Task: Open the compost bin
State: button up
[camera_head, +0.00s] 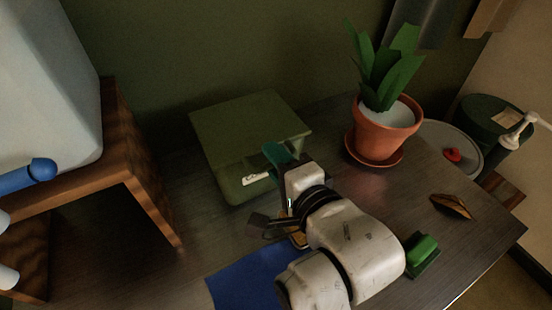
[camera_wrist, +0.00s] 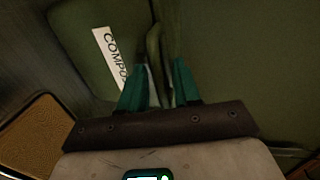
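The compost bin (camera_head: 250,125) is a green box with a flat, closed lid, on the dark wooden table against the wall. Its white label (camera_head: 257,179) is on the front, and the wrist view shows part of the word COMPOST on the label (camera_wrist: 112,58). My gripper (camera_head: 282,158) is at the right part of the bin's front, under the lid's front edge. In the wrist view my gripper's teal fingers (camera_wrist: 159,85) are apart, with a green rim of the bin (camera_wrist: 153,48) at the gap between them. I cannot tell whether they touch it.
A potted plant (camera_head: 385,125) stands on a saucer right of the bin. A wooden stand (camera_head: 145,190) with a white container (camera_head: 50,75) is on the left. A blue cloth (camera_head: 245,280), a green sponge (camera_head: 422,250) and a brown dry leaf (camera_head: 452,206) lie nearer the front.

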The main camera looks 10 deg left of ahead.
grip_shut()
dwell(0.3)
dwell(0.4)
